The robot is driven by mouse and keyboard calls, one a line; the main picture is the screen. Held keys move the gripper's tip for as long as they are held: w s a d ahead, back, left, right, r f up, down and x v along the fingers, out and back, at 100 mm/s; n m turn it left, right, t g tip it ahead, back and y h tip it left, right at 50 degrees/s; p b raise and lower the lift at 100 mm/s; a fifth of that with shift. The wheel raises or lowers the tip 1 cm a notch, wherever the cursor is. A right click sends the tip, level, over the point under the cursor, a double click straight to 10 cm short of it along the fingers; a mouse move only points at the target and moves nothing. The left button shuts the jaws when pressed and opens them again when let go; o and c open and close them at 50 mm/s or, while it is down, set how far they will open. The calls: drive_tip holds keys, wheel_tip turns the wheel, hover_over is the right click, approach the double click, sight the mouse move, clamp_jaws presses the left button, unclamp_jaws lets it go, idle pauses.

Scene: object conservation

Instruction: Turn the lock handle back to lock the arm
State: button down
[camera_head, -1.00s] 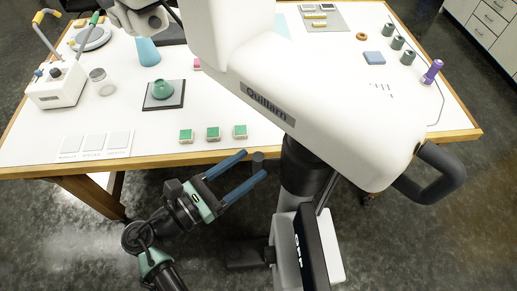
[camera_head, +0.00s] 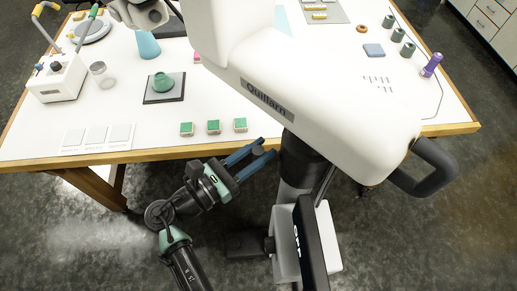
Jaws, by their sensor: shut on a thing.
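The white arm marked Quillarn (camera_head: 300,105) reaches over the table from a dark column joint (camera_head: 300,160) in front of the table edge. The lock handle (camera_head: 259,150) is a small dark knob at the left of this joint, mostly hidden between my fingers. My gripper (camera_head: 262,149), with two long blue fingers, comes from the lower left and is shut on the lock handle near its fingertips. The handle's exact turn angle cannot be told.
The white table (camera_head: 150,120) with a wooden edge lies just behind my gripper. Three green-topped blocks (camera_head: 213,127) stand near that edge. A dark curved handle (camera_head: 430,170) sticks out at the arm's right end. The floor at lower left is clear.

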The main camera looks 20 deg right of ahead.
drive_tip(key=shift+f+b, duration=0.15)
drive_tip(key=shift+b, duration=0.4)
drive_tip(key=shift+s+f+m+h+b, duration=0.15)
drive_tip(key=shift+m+h+b, duration=0.35)
drive_tip(key=shift+m+b, duration=0.3)
drive_tip(key=b, duration=0.1)
drive_tip(key=m+h+b, duration=0.1)
drive_tip(key=b, duration=0.1)
drive_tip(key=m+b, duration=0.1)
drive_tip(key=shift+s+f, duration=0.25)
drive_tip(key=m+g+h+b, duration=0.2)
drive_tip(key=m+g+b, duration=0.2)
drive_tip(key=m+b, duration=0.3)
drive_tip(key=s+f+m+g+h+b, duration=0.1)
drive_tip(key=m+g+h+b, duration=0.1)
drive_tip(key=m+b, duration=0.5)
drive_tip(key=m+g+h+b, duration=0.1)
drive_tip(key=m+g+b, duration=0.4)
drive_tip(key=b, duration=0.8)
drive_tip(key=shift+s+a+f+m+g+h+b, duration=0.15)
drive_tip(key=shift+m+h+b, duration=0.05)
drive_tip(key=shift+m, duration=0.25)
drive_tip(key=shift+s+a+f+m+g+h+b, duration=0.1)
drive_tip(key=shift+m+g+h+b, duration=0.1)
drive_tip(key=shift+m, duration=0.25)
drive_tip(key=shift+r+m, duration=0.15)
drive_tip(key=shift+m, duration=0.15)
drive_tip(key=c, duration=0.6)
unclamp_jaws()
